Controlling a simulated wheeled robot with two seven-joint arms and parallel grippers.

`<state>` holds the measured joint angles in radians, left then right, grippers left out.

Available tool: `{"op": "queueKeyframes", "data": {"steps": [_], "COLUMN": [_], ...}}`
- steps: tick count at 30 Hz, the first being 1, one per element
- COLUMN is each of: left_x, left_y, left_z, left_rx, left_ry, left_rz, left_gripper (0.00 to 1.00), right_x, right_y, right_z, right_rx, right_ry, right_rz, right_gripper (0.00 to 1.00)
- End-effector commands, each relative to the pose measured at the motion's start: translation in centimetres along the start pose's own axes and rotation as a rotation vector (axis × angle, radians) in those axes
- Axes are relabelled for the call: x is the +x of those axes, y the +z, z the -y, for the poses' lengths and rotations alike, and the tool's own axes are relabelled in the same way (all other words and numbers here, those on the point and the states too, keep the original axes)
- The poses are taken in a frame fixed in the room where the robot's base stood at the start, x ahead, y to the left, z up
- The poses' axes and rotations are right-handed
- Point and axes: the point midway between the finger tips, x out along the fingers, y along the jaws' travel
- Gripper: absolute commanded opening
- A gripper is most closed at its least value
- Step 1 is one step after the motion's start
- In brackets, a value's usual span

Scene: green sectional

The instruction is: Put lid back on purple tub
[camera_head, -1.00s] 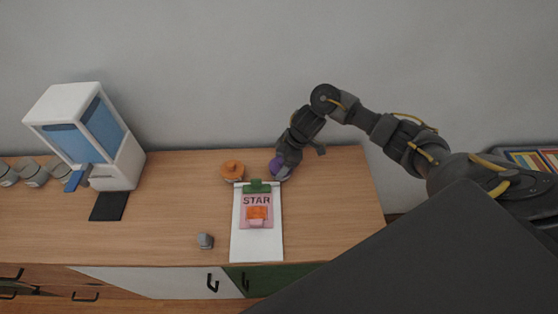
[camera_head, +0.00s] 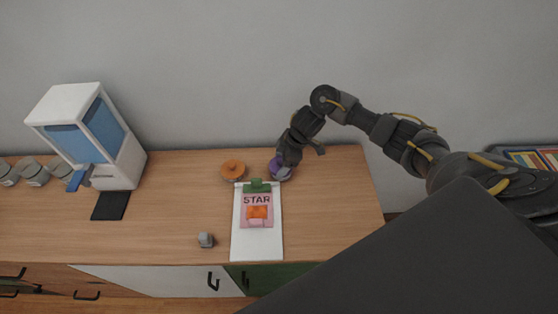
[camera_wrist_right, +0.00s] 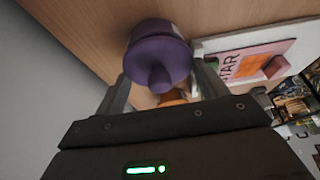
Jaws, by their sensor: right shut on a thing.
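The purple tub (camera_head: 282,175) stands near the back of the wooden counter, mostly hidden by my right gripper (camera_head: 279,168) above it. In the right wrist view, the purple lid (camera_wrist_right: 158,58) with its round knob lies between the fingers of my right gripper (camera_wrist_right: 162,88). The gripper is shut on the lid. The purple tub body (camera_wrist_right: 155,28) shows just beyond the lid, in line with it. I cannot tell whether the lid is fully seated or slightly apart from the tub. My left gripper is not in view.
An orange-lidded tub (camera_head: 232,170) stands close to the left. A clipboard with a STAR sheet (camera_head: 243,235) lies in front. A small grey object (camera_head: 205,240) sits near the front edge. A white-and-blue dispenser (camera_head: 120,160) and several grey cups (camera_head: 33,172) are at left.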

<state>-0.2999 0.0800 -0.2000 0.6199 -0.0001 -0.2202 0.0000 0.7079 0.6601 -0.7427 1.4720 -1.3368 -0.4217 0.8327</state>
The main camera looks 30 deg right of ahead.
Motion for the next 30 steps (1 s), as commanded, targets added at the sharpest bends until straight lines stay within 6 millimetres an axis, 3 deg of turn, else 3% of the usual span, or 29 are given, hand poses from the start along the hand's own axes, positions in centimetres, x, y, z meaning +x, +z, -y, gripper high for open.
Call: {"op": "queueKeyframes", "data": {"steps": [9, 10, 15, 30], "left_x": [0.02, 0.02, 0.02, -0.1], "left_y": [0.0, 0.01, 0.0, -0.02], "left_z": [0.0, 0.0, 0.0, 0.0], "left_rx": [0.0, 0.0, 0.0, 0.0], "left_ry": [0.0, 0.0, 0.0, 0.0], "left_rz": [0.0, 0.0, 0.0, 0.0], "left_gripper": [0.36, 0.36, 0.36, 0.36], "right_x": [0.03, 0.03, 0.03, -0.08], "right_y": [0.01, 0.01, 0.01, -0.02], "right_z": [0.01, 0.01, 0.01, 0.0], "right_rx": [0.0, 0.0, 0.0, 0.0], "right_ry": [0.0, 0.0, 0.0, 0.0], "right_rz": [0.0, 0.0, 0.0, 0.0], "right_gripper": [0.51, 0.75, 0.97, 1.0]}}
